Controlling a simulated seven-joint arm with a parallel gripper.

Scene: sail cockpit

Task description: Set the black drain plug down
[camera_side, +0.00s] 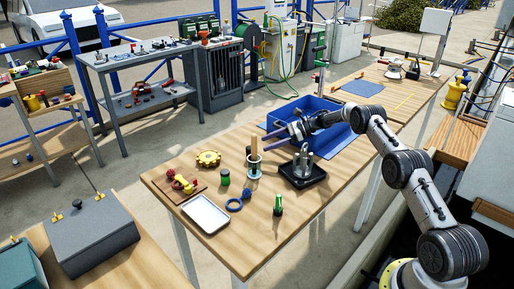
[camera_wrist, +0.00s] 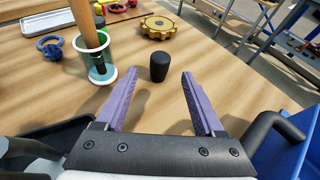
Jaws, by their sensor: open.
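The black drain plug (camera_wrist: 159,67) stands upright on the wooden table in the wrist view, just beyond my fingertips and roughly midway between them. In the side view a small dark shape beside the wooden handle is probably the plug, partly hidden. My gripper (camera_wrist: 155,80) is open, with its two purple fingers spread and nothing between them. In the side view my gripper (camera_side: 275,142) reaches left, low over the table, with the plug ahead of its fingertips and apart from them.
A clear cup (camera_side: 254,170) with a wooden handle stands close by the plug. A yellow handwheel (camera_side: 208,158) lies beyond it. A blue shackle (camera_side: 234,205) and white tray (camera_side: 205,214) lie nearer the front. A black tray (camera_side: 302,175) and a blue crate (camera_side: 336,133) flank my gripper.

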